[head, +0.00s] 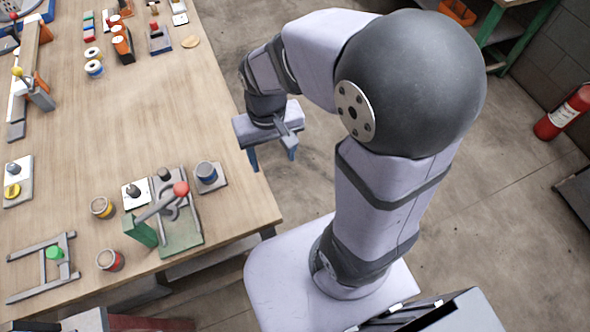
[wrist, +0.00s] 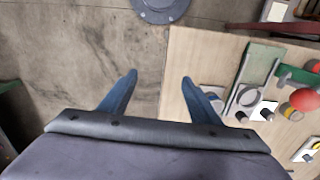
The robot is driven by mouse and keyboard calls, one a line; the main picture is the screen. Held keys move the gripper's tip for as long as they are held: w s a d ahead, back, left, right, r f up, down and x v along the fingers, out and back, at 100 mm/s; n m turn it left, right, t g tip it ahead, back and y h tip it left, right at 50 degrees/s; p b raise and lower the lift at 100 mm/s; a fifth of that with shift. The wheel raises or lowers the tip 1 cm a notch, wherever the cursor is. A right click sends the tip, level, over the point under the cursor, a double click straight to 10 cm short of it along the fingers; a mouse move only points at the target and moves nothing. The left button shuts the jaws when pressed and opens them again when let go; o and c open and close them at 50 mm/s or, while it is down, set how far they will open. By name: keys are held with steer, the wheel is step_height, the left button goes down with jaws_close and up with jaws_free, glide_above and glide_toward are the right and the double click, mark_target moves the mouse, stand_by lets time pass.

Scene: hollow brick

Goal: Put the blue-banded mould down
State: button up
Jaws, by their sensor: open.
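The blue-banded mould (head: 206,170) is a small grey cup with a blue side. It stands upright on a small grey plate (head: 221,181) near the table's right edge in the head view. My gripper (head: 272,157) is open and empty, to the right of the mould and beyond the table edge, over the floor. In the wrist view my gripper (wrist: 160,77) has its two blue fingers spread with nothing between them. The right finger partly covers the plate area there, and I cannot make out the mould clearly.
A green-based clamp with a red knob (head: 181,188) stands just left of the mould. Yellow-banded (head: 102,207) and red-banded (head: 110,260) cups stand further left. A frame with a green knob (head: 55,253) lies at the lower left. The table's middle (head: 130,120) is clear.

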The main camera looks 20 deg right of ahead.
steer(key=s+d+f, duration=0.1)
steer(key=s+d, duration=0.2)
steer(key=s, duration=0.2)
steer(key=shift+s+d+f, duration=0.15)
steer(key=shift+d+f, duration=0.05)
steer(key=shift+f, duration=0.05)
stand_by(1.0)
